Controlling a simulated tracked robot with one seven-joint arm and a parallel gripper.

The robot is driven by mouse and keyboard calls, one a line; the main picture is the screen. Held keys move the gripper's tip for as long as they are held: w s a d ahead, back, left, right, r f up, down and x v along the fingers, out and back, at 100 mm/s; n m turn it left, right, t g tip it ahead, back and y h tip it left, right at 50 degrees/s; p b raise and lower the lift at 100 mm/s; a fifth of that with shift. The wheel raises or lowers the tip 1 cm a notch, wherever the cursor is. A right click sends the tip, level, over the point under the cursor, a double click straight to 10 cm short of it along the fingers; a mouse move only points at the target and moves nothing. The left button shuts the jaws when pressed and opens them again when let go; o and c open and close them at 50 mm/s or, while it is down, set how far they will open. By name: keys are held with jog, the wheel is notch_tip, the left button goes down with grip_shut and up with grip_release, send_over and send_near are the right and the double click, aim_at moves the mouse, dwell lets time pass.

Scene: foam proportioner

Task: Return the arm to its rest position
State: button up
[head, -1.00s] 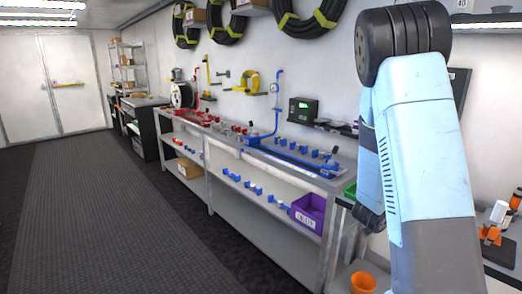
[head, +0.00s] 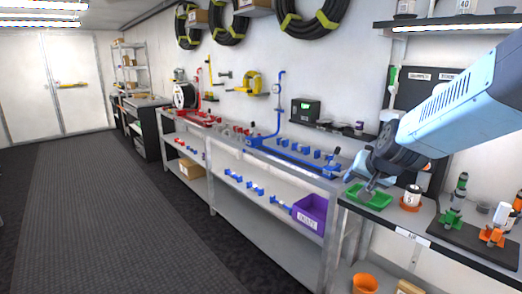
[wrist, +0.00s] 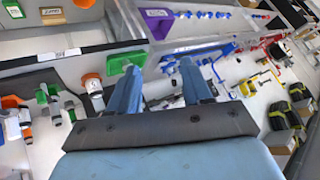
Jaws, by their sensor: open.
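My arm (head: 460,95) comes in from the right edge in the head view, its light blue forearm sloping down to the left to a dark wrist. My gripper (head: 368,184) is at its lower end, pointing down over or just in front of the green tray (head: 372,200); I cannot tell if they touch. In the wrist view my gripper (wrist: 160,66) shows two blue fingers spread apart, with nothing between them. The green tray (wrist: 126,58) shows there beyond the left finger.
A white container (head: 411,196) on an orange base and green and orange fittings stand on the right bench. The long bench (head: 262,158) holds red and blue pipework, with a purple bin (head: 309,214) below. The floor mat (head: 120,210) at left is clear.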

jog(key=s+a+r+n+g, duration=0.1)
jog(key=s+r+n, duration=0.1)
jog(key=s, duration=0.7)
jog(key=s+a+r+n+g, duration=0.1)
jog(key=s+r+n+g, duration=0.1)
jog(key=s, duration=0.8)
jog(key=shift+a+r+n+h, duration=0.15)
jog(key=shift+r+n+h, duration=0.3)
jog(key=shift+r, duration=0.45)
